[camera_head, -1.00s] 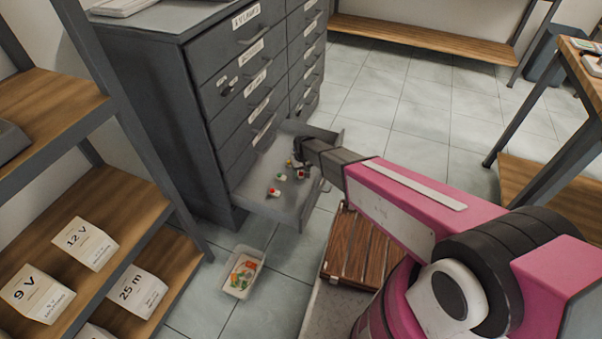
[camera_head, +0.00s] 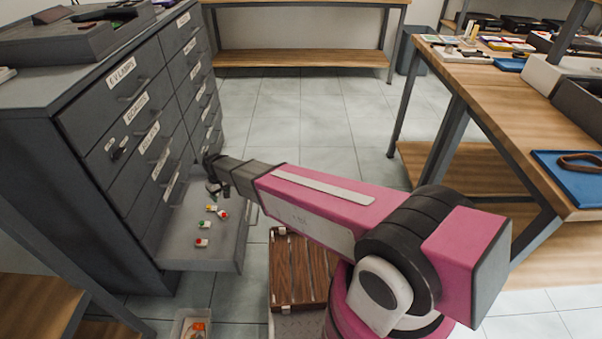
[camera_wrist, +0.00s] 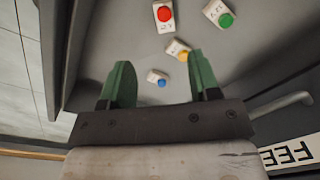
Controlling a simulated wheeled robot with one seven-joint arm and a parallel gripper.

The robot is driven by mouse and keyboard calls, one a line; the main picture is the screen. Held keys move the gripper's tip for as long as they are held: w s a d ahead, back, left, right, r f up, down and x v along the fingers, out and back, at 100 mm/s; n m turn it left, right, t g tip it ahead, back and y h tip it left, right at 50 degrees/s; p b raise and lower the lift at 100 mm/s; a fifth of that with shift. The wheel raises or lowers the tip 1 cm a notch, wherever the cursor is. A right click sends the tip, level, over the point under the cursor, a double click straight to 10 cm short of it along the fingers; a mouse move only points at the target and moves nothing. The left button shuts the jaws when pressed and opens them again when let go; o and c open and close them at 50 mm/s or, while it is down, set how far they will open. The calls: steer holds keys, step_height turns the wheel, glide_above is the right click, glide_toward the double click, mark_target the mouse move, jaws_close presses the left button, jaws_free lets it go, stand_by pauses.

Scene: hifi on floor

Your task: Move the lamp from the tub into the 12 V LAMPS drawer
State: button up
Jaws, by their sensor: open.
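My gripper (camera_head: 212,176) is open above the far end of a pulled-out grey bottom drawer (camera_head: 182,250). In the wrist view its two green fingers (camera_wrist: 160,82) are apart. A small white block with a blue top (camera_wrist: 157,79) lies between and beyond the fingertips; I cannot tell that either finger touches it. Blocks with yellow (camera_wrist: 178,50), red (camera_wrist: 164,15) and green (camera_wrist: 219,14) tops lie farther in the drawer. The tub (camera_head: 178,328) is on the floor, cut by the bottom edge, with something orange in it. The open drawer's label is not readable.
The grey cabinet (camera_head: 75,160) stands at left, its other drawers shut. A wooden workbench (camera_head: 510,95) stands at right. The tiled floor (camera_head: 300,130) behind my arm is clear.

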steer(key=d+r+m, duration=0.2)
steer(key=d+r, duration=0.3)
steer(key=d, duration=0.7)
steer(key=d+r+m, duration=0.2)
steer(key=d+r, duration=0.4)
steer(key=d, duration=0.7)
steer(key=s+d+r+m, duration=0.1)
steer(key=s+d+r, duration=0.2)
steer(key=d, duration=0.4)
steer(key=s+d+r+m, duration=0.1)
steer(key=s+d+r, duration=0.2)
steer(key=d, duration=0.4)
steer(key=s+d+r+m, duration=0.2)
steer(key=s+d+r, duration=0.1)
steer(key=d, duration=0.4)
steer(key=shift+d+r, duration=0.15)
steer(key=shift+d, duration=0.05)
steer(key=shift+s, duration=0.1)
